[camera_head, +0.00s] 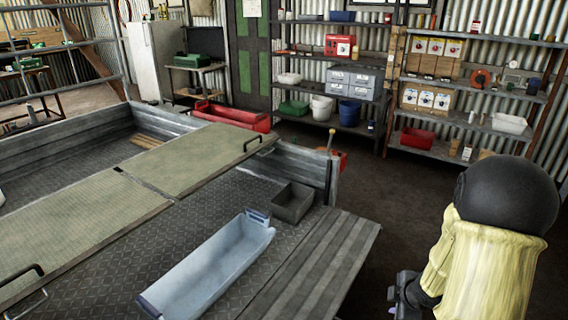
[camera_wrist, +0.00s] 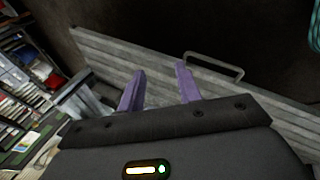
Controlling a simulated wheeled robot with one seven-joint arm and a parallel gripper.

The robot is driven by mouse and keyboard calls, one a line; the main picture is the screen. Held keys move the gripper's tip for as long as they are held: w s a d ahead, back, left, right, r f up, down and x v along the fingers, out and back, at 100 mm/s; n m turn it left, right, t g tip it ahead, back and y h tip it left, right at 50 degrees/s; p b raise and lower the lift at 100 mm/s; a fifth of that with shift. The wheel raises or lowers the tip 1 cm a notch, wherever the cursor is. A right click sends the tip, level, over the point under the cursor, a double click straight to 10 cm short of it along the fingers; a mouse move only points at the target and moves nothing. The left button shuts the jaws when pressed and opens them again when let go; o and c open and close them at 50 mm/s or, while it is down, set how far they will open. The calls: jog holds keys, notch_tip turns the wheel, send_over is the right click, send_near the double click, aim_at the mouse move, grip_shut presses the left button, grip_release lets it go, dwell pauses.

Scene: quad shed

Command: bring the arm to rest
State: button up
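My gripper (camera_wrist: 161,84) shows in the wrist view with two purple fingers set apart and nothing between them. Beyond the fingers is a grey ribbed panel (camera_wrist: 130,62) with a metal handle (camera_wrist: 215,63); I cannot tell how far off it is. In the head view my arm, in a pale yellow cover with a black rounded joint, is at the lower right. Only a dark part of its end shows there, at the right of the ribbed grey board, and the fingers are mostly hidden.
A flat bed with a ribbed board (camera_head: 318,268) fills the left and middle. On it are a pale blue tray (camera_head: 205,272), a small grey bin (camera_head: 292,203) and greenish panels (camera_head: 195,157). Loaded shelves (camera_head: 455,150) line the back wall. Dark floor (camera_head: 405,185) lies clear between.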

jog(key=s+a+r+m+g+p, duration=0.1)
jog(key=s+a+r+m+g, duration=0.2)
jog(key=s+a+r+m, duration=1)
notch_tip(320, 180, up, 25)
jog(key=w+m+p, duration=0.2)
jog(key=p, duration=2.5)
jog(key=shift+a, duration=0.4)
